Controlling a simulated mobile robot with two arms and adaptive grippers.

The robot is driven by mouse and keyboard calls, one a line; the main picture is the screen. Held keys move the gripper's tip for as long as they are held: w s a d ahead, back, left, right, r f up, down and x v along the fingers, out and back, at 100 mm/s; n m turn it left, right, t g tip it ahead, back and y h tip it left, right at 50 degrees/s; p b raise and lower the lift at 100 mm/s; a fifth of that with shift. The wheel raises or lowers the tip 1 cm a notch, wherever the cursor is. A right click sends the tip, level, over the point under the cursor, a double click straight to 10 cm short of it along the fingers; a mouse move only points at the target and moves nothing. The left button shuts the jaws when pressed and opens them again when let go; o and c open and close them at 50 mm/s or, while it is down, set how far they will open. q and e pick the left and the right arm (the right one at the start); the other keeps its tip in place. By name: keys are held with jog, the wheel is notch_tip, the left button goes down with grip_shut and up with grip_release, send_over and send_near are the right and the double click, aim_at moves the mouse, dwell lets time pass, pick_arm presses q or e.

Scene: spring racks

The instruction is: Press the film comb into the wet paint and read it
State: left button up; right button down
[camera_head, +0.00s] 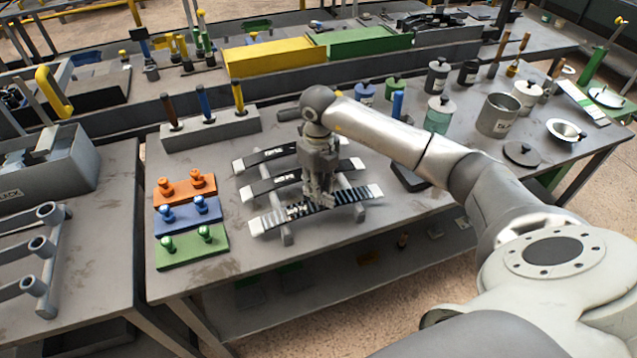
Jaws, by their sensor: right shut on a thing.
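My right gripper (319,194) points straight down over the front dark strip (345,197), which lies on a rack with white ends and pale stripes across its dark face. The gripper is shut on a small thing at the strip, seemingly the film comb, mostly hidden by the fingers. I cannot tell whether it touches the paint. Two more dark strips, the middle one (268,186) and the back one (262,156), lie behind it on the same rack (286,238). My left gripper is not in view.
Orange (176,197), blue (172,217) and green (182,252) plates with knobs lie left of the rack. A grey block (207,129) with upright handles stands behind. Cans, including an open pail (497,116), stand at the right. Bare bench shows at the front right.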

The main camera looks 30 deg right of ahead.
dwell(0.3)
jog(key=shift+r+p, duration=2.2)
jog(key=shift+r, duration=1.3)
